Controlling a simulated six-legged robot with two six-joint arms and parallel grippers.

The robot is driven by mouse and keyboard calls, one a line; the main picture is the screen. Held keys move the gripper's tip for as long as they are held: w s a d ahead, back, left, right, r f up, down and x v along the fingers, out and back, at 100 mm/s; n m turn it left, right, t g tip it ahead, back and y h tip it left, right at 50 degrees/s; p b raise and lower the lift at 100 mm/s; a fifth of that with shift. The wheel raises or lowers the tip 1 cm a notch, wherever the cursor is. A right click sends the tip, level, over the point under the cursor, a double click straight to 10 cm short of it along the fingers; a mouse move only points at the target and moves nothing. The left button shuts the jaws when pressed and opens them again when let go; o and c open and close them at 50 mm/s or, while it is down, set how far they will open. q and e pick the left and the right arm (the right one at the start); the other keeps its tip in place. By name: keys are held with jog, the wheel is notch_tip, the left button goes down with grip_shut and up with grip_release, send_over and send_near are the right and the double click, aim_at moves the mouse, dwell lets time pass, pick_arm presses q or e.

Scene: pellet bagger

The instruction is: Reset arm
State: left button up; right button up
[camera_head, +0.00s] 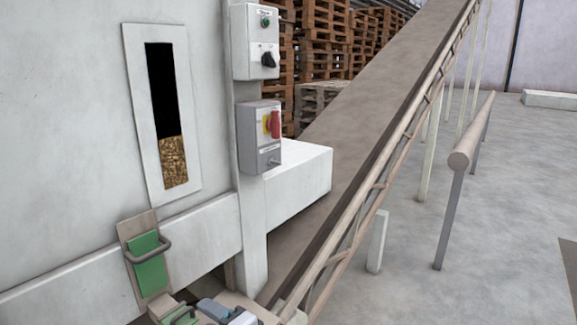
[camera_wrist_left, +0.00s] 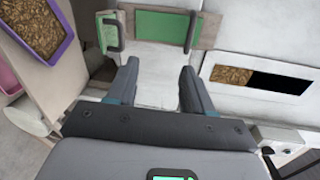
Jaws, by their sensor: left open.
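My left gripper (camera_wrist_left: 158,70) shows in the left wrist view with its two dark fingers spread apart. Nothing is held between them; a pale surface shows in the gap. Beyond the fingertips is a green panel (camera_wrist_left: 160,28) with dark bar handles, on a beige backing. In the head view a green panel with a handle (camera_head: 149,275) sits low on the pale machine, at the left. I cannot make out either gripper for certain in the head view. My right gripper is not in view.
The machine's window (camera_head: 173,160) shows pellets in its lower part. Two switch boxes (camera_head: 254,42) (camera_head: 259,137) stand beside it. A sloping conveyor (camera_head: 375,100) and a post rail (camera_head: 460,160) are at the right. The left wrist view shows a purple tray (camera_wrist_left: 62,12) of pellets.

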pick_arm(q)
jog(key=s+a+f+g+h, duration=0.1)
jog(key=s+f+g+h, duration=0.15)
jog(key=f, duration=0.45)
jog(key=s+a+f+m+g+h, duration=0.1)
jog(key=s+a+f+g, duration=0.2)
jog(key=f, duration=0.4)
jog(key=s+f+g+h, duration=0.2)
jog(key=s+f, duration=0.2)
jog(key=f, duration=0.3)
jog(key=s+d+f+n+g+h, duration=0.1)
jog(key=s+d+f+n+h, duration=0.2)
jog(key=s+f+n+h, duration=0.2)
jog(key=s+d+f+n+g+h, duration=0.1)
jog(key=s+d+f+n+h, duration=0.2)
jog(key=s+f+n+h, duration=0.3)
jog(key=s+f, duration=0.3)
jog(key=s, duration=0.1)
jog(key=shift+f+n, duration=0.15)
jog(key=shift+n, duration=0.15)
jog(key=shift+d+h, duration=0.1)
jog(key=shift+h, duration=0.15)
